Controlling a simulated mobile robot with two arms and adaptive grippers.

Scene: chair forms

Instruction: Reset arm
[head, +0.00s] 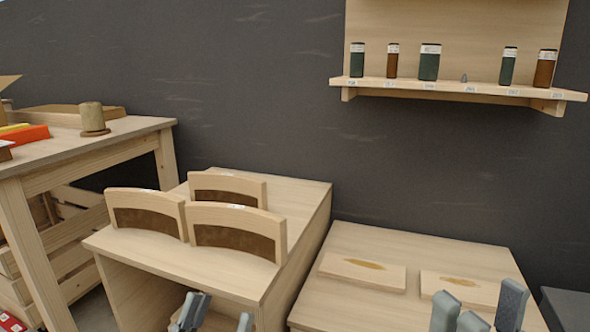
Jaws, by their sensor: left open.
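My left gripper (218,314) shows at the bottom edge, in front of the left wooden stand (240,282). Its fingertips are apart, with nothing seen between them. My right gripper (479,304) shows at the bottom right, in front of the lower wooden stand (345,300). Its fingers point up and stand apart, with nothing seen between them. The lower parts of both grippers are cut off by the frame.
Three curved chair-back forms (230,212) with brown faces stand on the left stand. Two flat wooden blocks (362,271) lie on the lower stand. A wooden table (100,145) is at left. A wall shelf (450,90) holds several dark labelled containers.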

